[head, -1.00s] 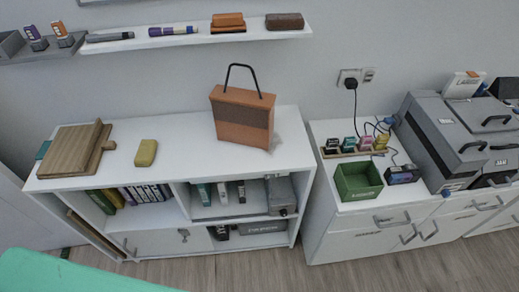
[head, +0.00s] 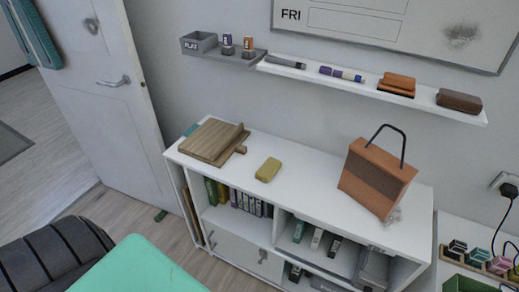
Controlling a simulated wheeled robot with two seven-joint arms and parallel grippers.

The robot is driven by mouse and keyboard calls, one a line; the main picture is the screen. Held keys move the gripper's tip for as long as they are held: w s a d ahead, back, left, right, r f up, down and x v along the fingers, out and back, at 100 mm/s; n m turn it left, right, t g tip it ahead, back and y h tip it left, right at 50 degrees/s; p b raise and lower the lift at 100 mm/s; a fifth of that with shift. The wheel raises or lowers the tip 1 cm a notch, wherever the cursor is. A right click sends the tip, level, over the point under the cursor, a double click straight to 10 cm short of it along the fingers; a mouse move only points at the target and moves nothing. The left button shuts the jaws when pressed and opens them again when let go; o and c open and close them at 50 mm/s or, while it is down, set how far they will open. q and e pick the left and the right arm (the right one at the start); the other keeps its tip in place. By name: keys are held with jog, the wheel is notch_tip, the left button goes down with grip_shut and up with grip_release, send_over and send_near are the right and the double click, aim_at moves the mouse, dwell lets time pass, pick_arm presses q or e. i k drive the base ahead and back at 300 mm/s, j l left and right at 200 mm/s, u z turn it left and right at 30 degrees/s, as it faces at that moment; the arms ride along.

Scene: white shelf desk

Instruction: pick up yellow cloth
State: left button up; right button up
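The yellow cloth (head: 268,170) is a small folded pad in the head view. It lies flat on the white top of the low shelf desk (head: 300,192), between the wooden board and the orange bag. Nothing covers it. Neither of my grippers shows in the head view.
A wooden board (head: 212,142) lies to the cloth's left. An orange bag with a black handle (head: 376,176) stands to its right. A wall ledge (head: 345,84) with markers and erasers runs above. A door (head: 95,95) stands at the left. The desk top around the cloth is clear.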

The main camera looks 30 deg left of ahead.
aim_at(266, 172)
jog(key=u, duration=0.95)
